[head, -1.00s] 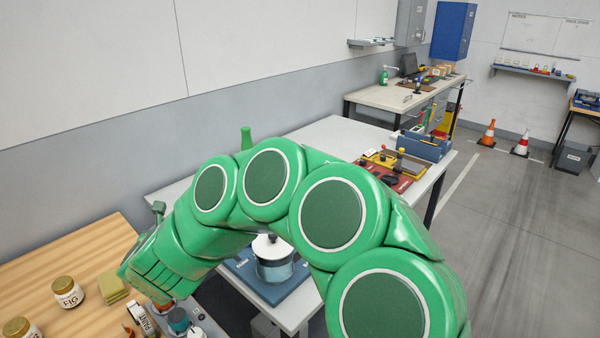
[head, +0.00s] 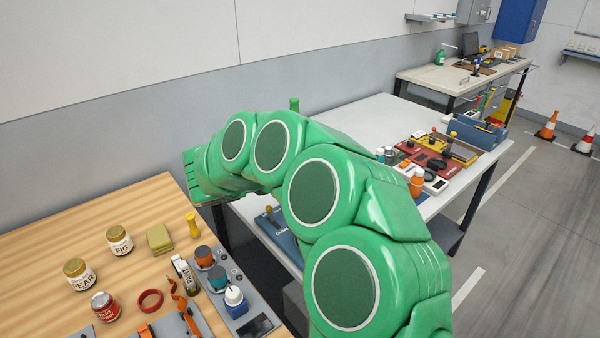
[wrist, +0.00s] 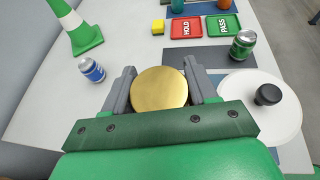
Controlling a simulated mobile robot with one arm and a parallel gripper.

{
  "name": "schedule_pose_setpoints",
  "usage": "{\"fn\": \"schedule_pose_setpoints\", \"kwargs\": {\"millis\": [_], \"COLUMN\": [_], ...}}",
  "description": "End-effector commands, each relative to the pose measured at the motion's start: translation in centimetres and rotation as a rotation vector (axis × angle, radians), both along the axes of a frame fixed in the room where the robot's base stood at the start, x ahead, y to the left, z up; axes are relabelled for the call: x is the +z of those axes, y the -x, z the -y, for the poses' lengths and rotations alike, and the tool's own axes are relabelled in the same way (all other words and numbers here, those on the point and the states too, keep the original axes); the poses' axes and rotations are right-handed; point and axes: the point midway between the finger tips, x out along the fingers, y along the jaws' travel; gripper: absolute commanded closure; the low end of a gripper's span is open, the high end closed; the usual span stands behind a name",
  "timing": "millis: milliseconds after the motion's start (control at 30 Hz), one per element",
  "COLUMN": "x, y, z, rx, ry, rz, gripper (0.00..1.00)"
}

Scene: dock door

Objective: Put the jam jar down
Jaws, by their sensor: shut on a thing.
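My gripper (wrist: 160,92) is shut on the jam jar (wrist: 160,86), with one grey finger on each side. Only its round gold lid shows in the wrist view; its label and sides are hidden below the lid. The jar is over the light grey table (wrist: 130,38). I cannot tell whether its base touches the top. In the head view my green arm hides the gripper and the held jar. Two other gold-lidded jars, FIG (head: 119,240) and PEAR (head: 80,275), stand on the wooden table (head: 60,235).
Right of the held jar is a white pot lid (wrist: 240,108) with a black knob. A blue can (wrist: 92,70) and green cone (wrist: 78,28) stand left.

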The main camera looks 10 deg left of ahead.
Motion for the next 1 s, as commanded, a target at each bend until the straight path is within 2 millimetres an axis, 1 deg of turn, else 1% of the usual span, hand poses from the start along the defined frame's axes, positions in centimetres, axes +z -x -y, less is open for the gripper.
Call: {"fn": "schedule_pose_setpoints", "kwargs": {"millis": [300,867,1000], "x": [-1.4,-3.7,-5.0], "y": [-2.9,-7.9,-8.8], "z": [-1.2,-3.2,-3.6], "rx": [0.001,0.001,0.003], "ry": [0.003,0.0,0.001], "rz": [0.003,0.003,0.002], "gripper": [0.85,0.85,0.85]}}
